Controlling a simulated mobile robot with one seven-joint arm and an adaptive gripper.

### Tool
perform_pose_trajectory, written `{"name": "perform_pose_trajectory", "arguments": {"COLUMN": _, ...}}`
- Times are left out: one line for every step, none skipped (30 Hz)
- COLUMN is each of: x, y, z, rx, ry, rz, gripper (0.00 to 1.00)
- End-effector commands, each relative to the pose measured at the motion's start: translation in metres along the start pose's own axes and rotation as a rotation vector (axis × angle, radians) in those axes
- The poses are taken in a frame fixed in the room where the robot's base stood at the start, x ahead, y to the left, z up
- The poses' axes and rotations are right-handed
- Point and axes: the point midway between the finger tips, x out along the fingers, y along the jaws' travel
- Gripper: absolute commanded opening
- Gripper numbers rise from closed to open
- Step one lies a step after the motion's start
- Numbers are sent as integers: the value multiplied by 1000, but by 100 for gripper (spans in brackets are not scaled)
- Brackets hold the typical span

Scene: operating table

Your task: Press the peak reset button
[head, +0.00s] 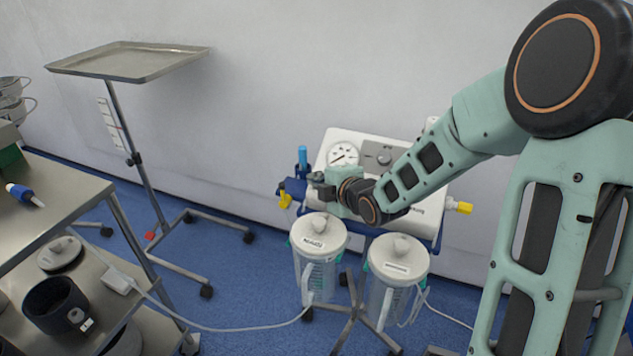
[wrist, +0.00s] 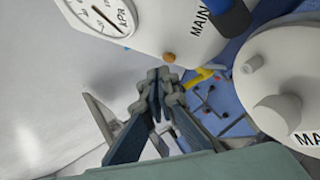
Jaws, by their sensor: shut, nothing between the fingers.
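The white suction unit (head: 355,138) stands by the wall in the head view, with a round gauge (head: 343,154) on its panel. In the wrist view the gauge (wrist: 105,12) reads kPa, and a small orange-brown round button (wrist: 169,57) sits at the panel's edge near the word MAIN. No label for peak reset is readable. My gripper (head: 318,184) is at the unit's left side, partly hidden by my wrist. In the wrist view my gripper (wrist: 158,80) is shut and empty, its tips just below the button in the picture; I cannot tell whether they touch.
Two lidded canisters, left (head: 318,270) and right (head: 392,292), stand in front of the unit. A yellow connector (head: 284,198) and a blue knob (head: 302,160) are at its left. A tray stand (head: 130,62) and steel cart (head: 60,195) are at the left.

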Motion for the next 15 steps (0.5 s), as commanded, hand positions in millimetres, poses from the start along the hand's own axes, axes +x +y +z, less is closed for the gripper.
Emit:
{"name": "perform_pose_trajectory", "arguments": {"x": -2, "y": 2, "z": -1, "rx": -1, "ry": 0, "rz": 0, "gripper": 0}}
{"name": "perform_pose_trajectory", "arguments": {"x": -2, "y": 2, "z": -1, "rx": -1, "ry": 0, "rz": 0, "gripper": 0}}
{"name": "perform_pose_trajectory", "arguments": {"x": -2, "y": 2, "z": -1, "rx": 0, "ry": 0, "rz": 0, "gripper": 0}}
{"name": "perform_pose_trajectory", "arguments": {"x": -2, "y": 1, "z": -1, "rx": 0, "ry": 0, "rz": 0, "gripper": 0}}
{"name": "perform_pose_trajectory", "arguments": {"x": -2, "y": 1, "z": -1, "rx": 0, "ry": 0, "rz": 0, "gripper": 0}}
{"name": "perform_pose_trajectory", "arguments": {"x": -2, "y": 1, "z": -1, "rx": 0, "ry": 0, "rz": 0, "gripper": 0}}
{"name": "perform_pose_trajectory", "arguments": {"x": -2, "y": 1, "z": -1, "rx": 0, "ry": 0, "rz": 0, "gripper": 0}}
{"name": "perform_pose_trajectory", "arguments": {"x": -2, "y": 1, "z": -1, "rx": 0, "ry": 0, "rz": 0, "gripper": 0}}
{"name": "perform_pose_trajectory", "arguments": {"x": -2, "y": 1, "z": -2, "rx": 0, "ry": 1, "rz": 0, "gripper": 0}}
{"name": "perform_pose_trajectory", "arguments": {"x": -2, "y": 2, "z": -2, "rx": 0, "ry": 1, "rz": 0, "gripper": 0}}
{"name": "perform_pose_trajectory", "arguments": {"x": -3, "y": 3, "z": -2, "rx": -1, "ry": 1, "rz": 1, "gripper": 0}}
{"name": "perform_pose_trajectory", "arguments": {"x": -4, "y": 4, "z": -4, "rx": -1, "ry": 1, "rz": 1, "gripper": 0}}
{"name": "perform_pose_trajectory", "arguments": {"x": -6, "y": 6, "z": -5, "rx": -1, "ry": 1, "rz": 1, "gripper": 0}}
{"name": "perform_pose_trajectory", "arguments": {"x": -8, "y": 8, "z": -6, "rx": -1, "ry": 1, "rz": 1, "gripper": 0}}
{"name": "perform_pose_trajectory", "arguments": {"x": -11, "y": 10, "z": -9, "rx": -2, "ry": 1, "rz": 1, "gripper": 0}}
